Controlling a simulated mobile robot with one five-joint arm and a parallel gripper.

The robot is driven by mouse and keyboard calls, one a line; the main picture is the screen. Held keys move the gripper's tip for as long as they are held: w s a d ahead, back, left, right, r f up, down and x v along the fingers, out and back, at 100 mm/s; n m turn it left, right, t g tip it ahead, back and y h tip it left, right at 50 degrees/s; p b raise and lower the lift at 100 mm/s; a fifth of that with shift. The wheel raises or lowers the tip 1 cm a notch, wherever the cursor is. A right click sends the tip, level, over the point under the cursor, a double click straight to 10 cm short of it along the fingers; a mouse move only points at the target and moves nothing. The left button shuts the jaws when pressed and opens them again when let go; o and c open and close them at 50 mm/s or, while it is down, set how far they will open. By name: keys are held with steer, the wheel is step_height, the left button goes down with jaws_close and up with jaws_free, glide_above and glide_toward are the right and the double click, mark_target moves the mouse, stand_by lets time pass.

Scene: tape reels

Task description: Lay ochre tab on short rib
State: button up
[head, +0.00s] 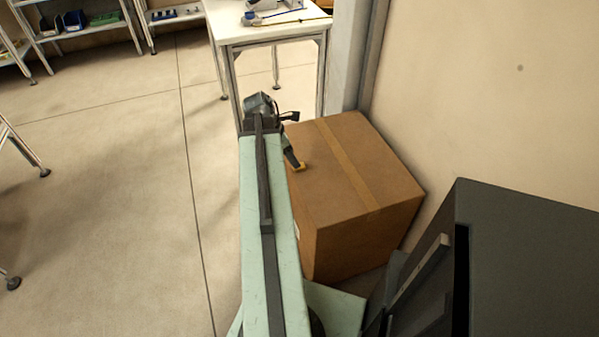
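My gripper (297,161) hangs off the end of my pale green arm, pointing down and to the right over the cardboard box. A small ochre-yellow piece (301,167) shows at its tip. I cannot tell whether this is the ochre tab in the fingers or part of the gripper itself. The fingers are too small to show whether they are open or shut. On the white table (232,32) at the back stands a grey and white device (272,8) with blue parts, cut off by the top edge. I cannot make out a short rib on it.
A large taped cardboard box (345,180) stands right of my arm, against the wall. A dark cabinet (530,265) fills the lower right. Shelves with bins (75,19) line the back left. The floor (110,170) on the left is mostly clear.

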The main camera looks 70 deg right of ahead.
steer(key=b+x, duration=0.4)
steer(key=x, duration=0.1)
steer(key=shift+d+f+b, duration=0.15)
steer(key=shift+f+b, duration=0.1)
steer(key=shift+b, duration=0.15)
steer(key=shift+r, duration=0.2)
jaws_close()
